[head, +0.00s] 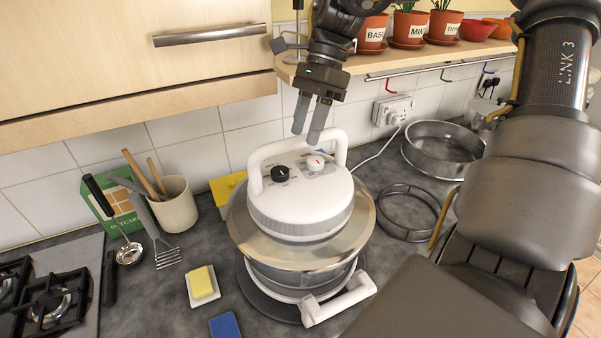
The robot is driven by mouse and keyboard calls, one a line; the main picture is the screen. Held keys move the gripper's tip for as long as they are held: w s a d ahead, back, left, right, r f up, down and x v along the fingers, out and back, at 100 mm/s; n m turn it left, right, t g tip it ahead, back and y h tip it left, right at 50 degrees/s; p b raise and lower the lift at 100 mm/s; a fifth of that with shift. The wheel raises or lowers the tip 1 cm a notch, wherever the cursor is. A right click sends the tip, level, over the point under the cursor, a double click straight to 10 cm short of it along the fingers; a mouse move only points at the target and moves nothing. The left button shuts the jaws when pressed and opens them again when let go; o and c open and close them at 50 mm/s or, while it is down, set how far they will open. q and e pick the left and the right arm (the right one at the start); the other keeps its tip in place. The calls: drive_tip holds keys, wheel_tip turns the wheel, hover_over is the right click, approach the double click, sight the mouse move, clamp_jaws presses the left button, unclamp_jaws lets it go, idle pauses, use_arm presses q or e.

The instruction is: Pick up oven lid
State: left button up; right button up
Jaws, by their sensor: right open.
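The oven lid (300,212) is a white round unit with a black knob, a white knob and an arched white handle (258,158). It sits on a glass oven bowl (300,275) in a white-handled stand on the worktop. My right gripper (308,134) is open and empty, pointing down, with its fingers a small gap apart. Its fingertips overlap the top bar of the handle in the picture. I cannot tell whether they touch it. My left gripper is not in view.
A wire rack (407,212) and a metal ring (443,147) lie to the right. A utensil pot (174,205), a ladle (128,252), a soap dish (203,287) and a hob (45,300) are to the left. A herb shelf (420,58) and a cupboard (130,50) hang above.

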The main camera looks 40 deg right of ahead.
sight(299, 148)
drive_tip(key=shift+a+f+p, duration=0.25)
drive_tip(key=shift+p, duration=0.15)
drive_tip(key=p+x, duration=0.2)
drive_tip(key=x, duration=0.1)
drive_tip(key=shift+f, duration=0.25)
drive_tip(key=shift+w+a+f, duration=0.15)
drive_tip(key=shift+a+f, duration=0.05)
drive_tip(key=shift+f, duration=0.3)
drive_tip(key=shift+f+b, duration=0.25)
drive_tip(key=shift+b, duration=0.25)
drive_tip(key=shift+c, duration=0.5)
clamp_jaws()
